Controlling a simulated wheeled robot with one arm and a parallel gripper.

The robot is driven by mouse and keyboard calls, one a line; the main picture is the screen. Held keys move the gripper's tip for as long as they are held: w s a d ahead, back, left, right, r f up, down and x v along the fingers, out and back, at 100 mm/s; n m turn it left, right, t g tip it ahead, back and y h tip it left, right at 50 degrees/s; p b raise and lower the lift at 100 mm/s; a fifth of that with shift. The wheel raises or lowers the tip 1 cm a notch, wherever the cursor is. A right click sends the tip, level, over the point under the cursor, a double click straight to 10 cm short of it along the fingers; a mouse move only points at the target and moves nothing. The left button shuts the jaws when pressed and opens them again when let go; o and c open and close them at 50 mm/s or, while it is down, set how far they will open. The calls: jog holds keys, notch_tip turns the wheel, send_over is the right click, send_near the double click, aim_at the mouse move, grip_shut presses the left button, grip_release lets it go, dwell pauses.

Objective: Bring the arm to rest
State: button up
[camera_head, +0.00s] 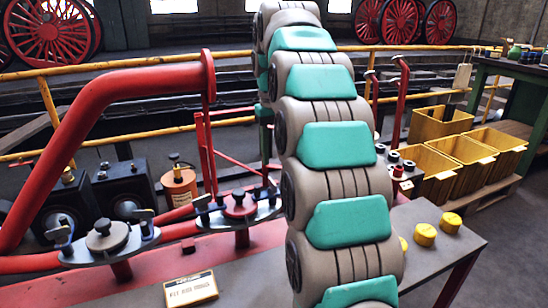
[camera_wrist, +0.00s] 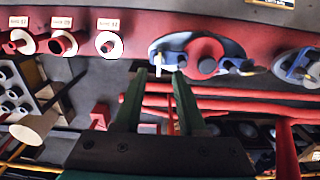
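My arm (camera_head: 338,180), grey-brown with teal pads, rises through the middle of the head view and bends away over the far side of the bench. In the head view, the arm's far end is mostly hidden behind the nearer links.
A large red pipe (camera_head: 105,92) and clamped flanges (camera_head: 105,236) stand on the bench left of my arm. Yellow bins (camera_head: 460,160) stand on a pallet at right. Yellow caps (camera_head: 425,234) sit on the grey bench end. Yellow rails (camera_head: 130,63) run behind. A green workbench (camera_head: 510,68) is far right.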

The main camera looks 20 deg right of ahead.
dwell(0.3)
jog(key=s+a+f, duration=0.3)
jog(key=s+f, duration=0.3)
jog(key=s, duration=0.6)
jog(key=s+a+f+g, duration=0.1)
jog(key=s+a+f, duration=0.3)
jog(key=s, duration=0.8)
jog(key=s+a+f, duration=0.4)
jog(key=s+f, duration=0.4)
jog(key=s, duration=0.5)
jog(key=shift+a+f+g, duration=0.15)
jog(key=shift+f+g, duration=0.05)
jog(key=shift+g, duration=0.2)
